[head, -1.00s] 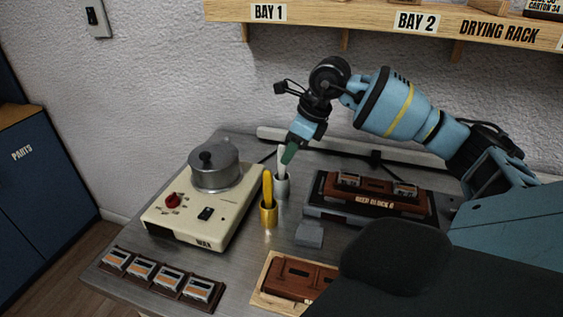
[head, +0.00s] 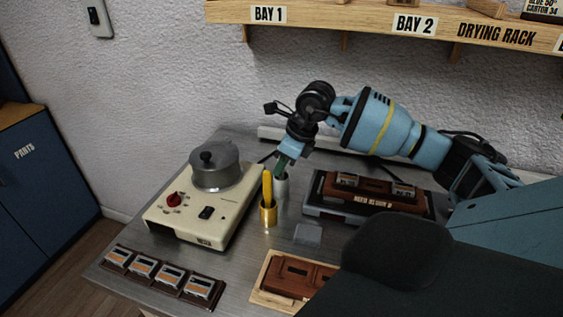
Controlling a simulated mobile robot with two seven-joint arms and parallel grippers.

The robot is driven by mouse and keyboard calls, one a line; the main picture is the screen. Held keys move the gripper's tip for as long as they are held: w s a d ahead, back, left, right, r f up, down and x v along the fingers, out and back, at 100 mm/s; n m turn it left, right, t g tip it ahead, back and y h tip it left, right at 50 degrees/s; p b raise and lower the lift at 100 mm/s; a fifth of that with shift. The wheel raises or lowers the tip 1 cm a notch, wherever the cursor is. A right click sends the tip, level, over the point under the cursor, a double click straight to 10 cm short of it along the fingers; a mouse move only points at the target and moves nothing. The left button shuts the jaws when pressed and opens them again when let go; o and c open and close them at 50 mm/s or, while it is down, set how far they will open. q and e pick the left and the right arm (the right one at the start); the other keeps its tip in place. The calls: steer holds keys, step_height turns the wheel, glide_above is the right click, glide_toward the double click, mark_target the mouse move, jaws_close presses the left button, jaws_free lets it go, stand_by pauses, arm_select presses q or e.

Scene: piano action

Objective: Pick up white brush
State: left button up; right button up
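A pale grey-white cup (head: 281,189) stands on the bench behind the yellow brush. The white brush, seen upright in this cup a second ago, is now largely hidden by my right gripper. My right gripper (head: 282,164) points down just above the cup's mouth, its green fingers around or right beside the brush handle. I cannot tell whether the fingers are open or shut on it. My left gripper is not in view.
A yellow brush (head: 267,184) stands in a brass cup (head: 268,215) close in front. A cream heater (head: 180,220) with a metal pot (head: 215,168) is left. A dark block stand (head: 370,195) is right. A small grey block (head: 308,233) lies in front.

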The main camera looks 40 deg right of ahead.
jaws_close()
step_height(320, 180, up, 10)
stand_by(0.6)
